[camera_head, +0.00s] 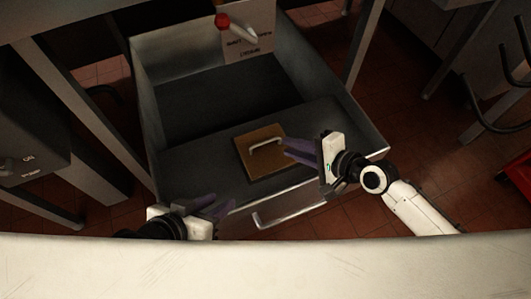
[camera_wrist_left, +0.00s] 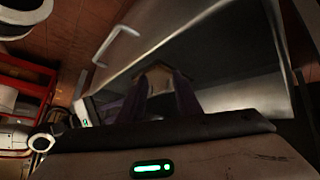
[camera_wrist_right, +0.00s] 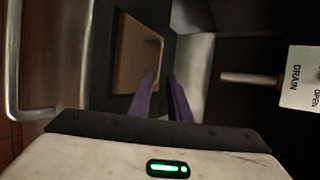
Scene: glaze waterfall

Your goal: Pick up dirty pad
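The pad is a brown square plate (camera_head: 258,162) with a pale metal handle (camera_head: 266,143), lying on the dark near ledge of a metal basin. It also shows in the right wrist view (camera_wrist_right: 128,60) and, dimly, in the left wrist view (camera_wrist_left: 160,78). My right gripper (camera_head: 288,147) has purple fingers, apart and empty, just right of the handle; I cannot tell whether they touch it. In the right wrist view the fingertips (camera_wrist_right: 161,74) are close to the handle's end. My left gripper (camera_head: 222,205) is open and empty near the basin's front edge, left of the pad.
The metal basin (camera_head: 352,112) has raised walls and a front bar handle (camera_head: 290,212). A red-tipped lever (camera_head: 240,32) and a drain sign (camera_head: 250,45) are at its far end. Metal legs stand on both sides above a red tiled floor.

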